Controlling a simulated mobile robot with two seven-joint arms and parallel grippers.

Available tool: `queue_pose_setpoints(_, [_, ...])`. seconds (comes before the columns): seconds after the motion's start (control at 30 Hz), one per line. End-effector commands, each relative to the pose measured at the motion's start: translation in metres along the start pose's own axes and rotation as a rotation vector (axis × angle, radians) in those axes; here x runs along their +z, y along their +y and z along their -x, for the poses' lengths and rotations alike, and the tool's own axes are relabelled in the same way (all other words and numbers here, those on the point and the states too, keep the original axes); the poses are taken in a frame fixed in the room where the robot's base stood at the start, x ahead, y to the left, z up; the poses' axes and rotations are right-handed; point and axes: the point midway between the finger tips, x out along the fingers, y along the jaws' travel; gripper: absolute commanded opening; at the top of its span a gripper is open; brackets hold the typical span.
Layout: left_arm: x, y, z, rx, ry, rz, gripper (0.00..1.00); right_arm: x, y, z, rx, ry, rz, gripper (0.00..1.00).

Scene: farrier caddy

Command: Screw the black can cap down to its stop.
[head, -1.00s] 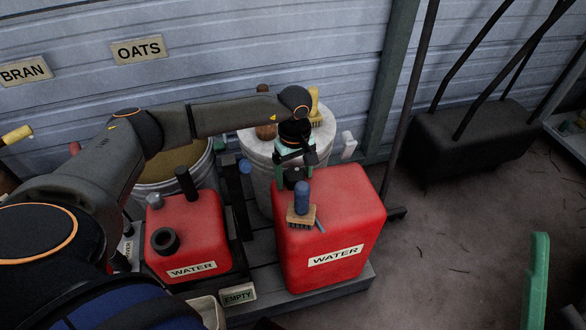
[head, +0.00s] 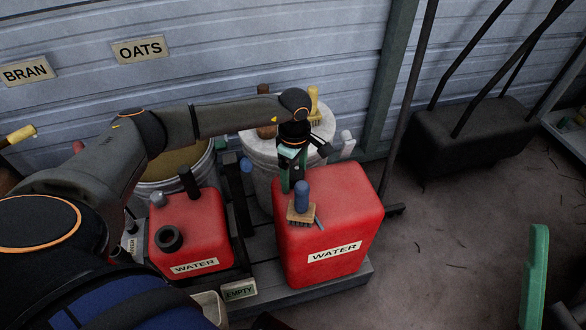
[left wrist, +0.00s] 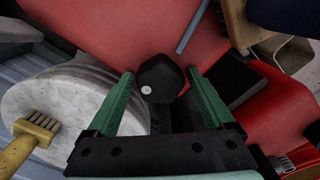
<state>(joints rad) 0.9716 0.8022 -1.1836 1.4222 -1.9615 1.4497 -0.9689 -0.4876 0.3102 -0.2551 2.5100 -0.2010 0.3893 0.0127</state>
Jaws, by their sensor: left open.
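The black can cap (left wrist: 160,80) is on top of the red water can (head: 335,225) at the right, as the left wrist view shows. It has a faceted side and a pale round dot. My left gripper (head: 292,186) points down over this can. In the left wrist view its green fingers (left wrist: 163,76) stand open on either side of the cap, with gaps showing. In the head view the fingers mostly hide the cap. A green finger-like piece (head: 537,278) at the lower right looks like part of my right gripper; its jaws cannot be judged.
A brush with a blue handle (head: 301,208) lies on the can top near the fingers. A smaller red can (head: 195,235) stands to the left. A white-lidded bucket (head: 262,146) with a yellow-handled brush (head: 314,104) stands behind.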

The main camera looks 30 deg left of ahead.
Motion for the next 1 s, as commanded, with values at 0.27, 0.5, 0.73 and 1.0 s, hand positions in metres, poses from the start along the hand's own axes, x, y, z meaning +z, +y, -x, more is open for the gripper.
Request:
queue_pose_setpoints(0.27, [0.000,0.000,0.004,-0.001,0.000,0.227,0.87,-0.009,0.004,-0.009,0.000,0.000,0.000,0.69])
queue_pose_setpoints(0.5, [0.000,0.000,0.002,0.000,-0.001,0.493,0.87,-0.017,0.008,-0.017,0.000,0.000,0.000,0.69])
queue_pose_setpoints(0.73, [0.000,0.000,0.000,0.001,0.000,0.524,0.87,-0.016,0.007,-0.016,0.000,0.000,0.000,0.69])
queue_pose_setpoints(1.0, [0.000,0.000,-0.002,0.001,0.001,0.392,0.87,-0.011,0.005,-0.011,0.000,0.000,0.000,0.69])
